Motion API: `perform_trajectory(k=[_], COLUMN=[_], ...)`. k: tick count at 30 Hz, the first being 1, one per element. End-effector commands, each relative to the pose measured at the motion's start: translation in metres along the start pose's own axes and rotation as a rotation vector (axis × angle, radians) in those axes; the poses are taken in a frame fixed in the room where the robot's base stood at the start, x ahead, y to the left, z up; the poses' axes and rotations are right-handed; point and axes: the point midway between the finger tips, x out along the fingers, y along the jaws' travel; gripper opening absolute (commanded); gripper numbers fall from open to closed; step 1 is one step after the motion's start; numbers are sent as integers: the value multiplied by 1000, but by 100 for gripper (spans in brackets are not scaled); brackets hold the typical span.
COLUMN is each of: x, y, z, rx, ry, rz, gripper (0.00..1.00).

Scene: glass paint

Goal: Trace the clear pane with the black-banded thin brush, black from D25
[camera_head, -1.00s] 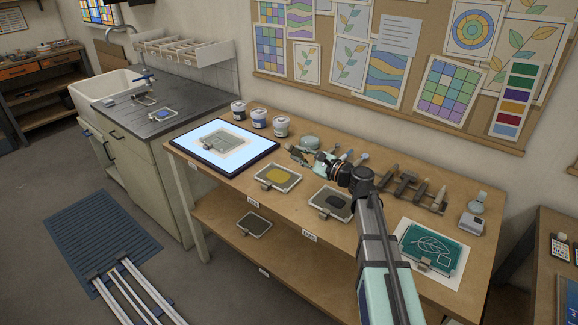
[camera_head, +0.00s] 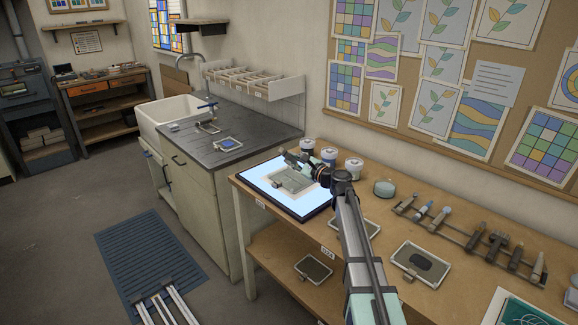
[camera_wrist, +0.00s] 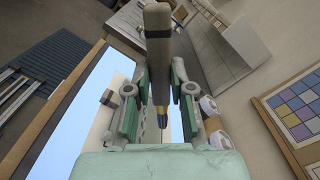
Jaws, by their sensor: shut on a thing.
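My gripper (camera_head: 302,164) is over the lit panel (camera_head: 262,190) on the workbench. In the wrist view my gripper (camera_wrist: 161,82) is shut on a brush (camera_wrist: 158,40) with a thick grey-tan handle, a brass-coloured collar and a dark tip. The pane (camera_head: 286,184) lies on a pale sheet on the lit panel, partly hidden by my gripper. I cannot tell whether the tip touches it. A tray with black paint (camera_head: 420,262) lies on the bench to the right; I cannot read its label.
Paint jars (camera_head: 354,168) stand behind the panel, close to my gripper. A rack of tools (camera_head: 470,238) is at the right. Another tray (camera_head: 357,224) is partly behind my arm. A dark counter (camera_head: 250,138) with a sink stands to the left.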

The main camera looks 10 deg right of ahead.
Motion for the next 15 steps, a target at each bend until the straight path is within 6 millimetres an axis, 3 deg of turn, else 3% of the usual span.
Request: perform_trajectory(k=[7, 15], x=[3, 3], y=[-4, 13], z=[-9, -29], rx=[6, 7], ry=[19, 19], rz=[-21, -21], gripper=[0, 0])
